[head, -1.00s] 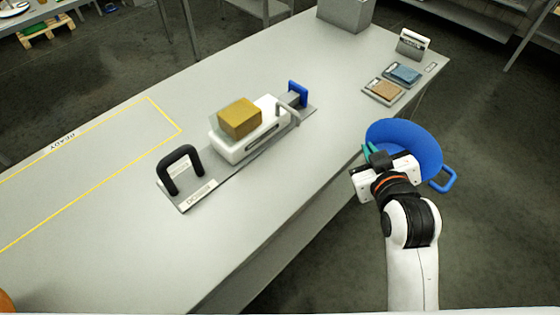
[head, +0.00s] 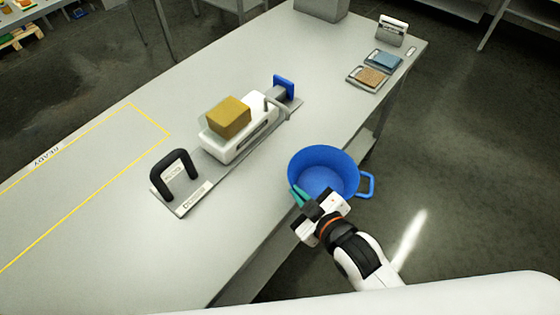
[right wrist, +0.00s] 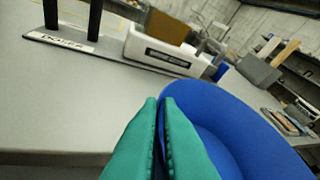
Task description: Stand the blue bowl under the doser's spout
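The blue bowl (head: 325,185) is in the head view at the table's right edge, its opening facing up and a loop handle (head: 367,184) on its right. My right gripper (head: 300,194) is shut on the bowl's near-left rim with green fingertips. In the right wrist view the fingertips (right wrist: 160,135) are close together and the bowl (right wrist: 225,120) fills the right side. The doser (head: 240,130) stands on the table with a tan block (head: 228,117) on its white body. Its grey bent spout (head: 279,108) is at the far right end, beyond and left of the bowl. My left gripper is not in view.
A black handle (head: 174,174) rises from the doser's base plate. A yellow-outlined area (head: 150,118) lies on the left of the grey table (head: 110,240). Two small trays with a blue and a brown pad (head: 371,76) and a sign (head: 391,30) are at the far right.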

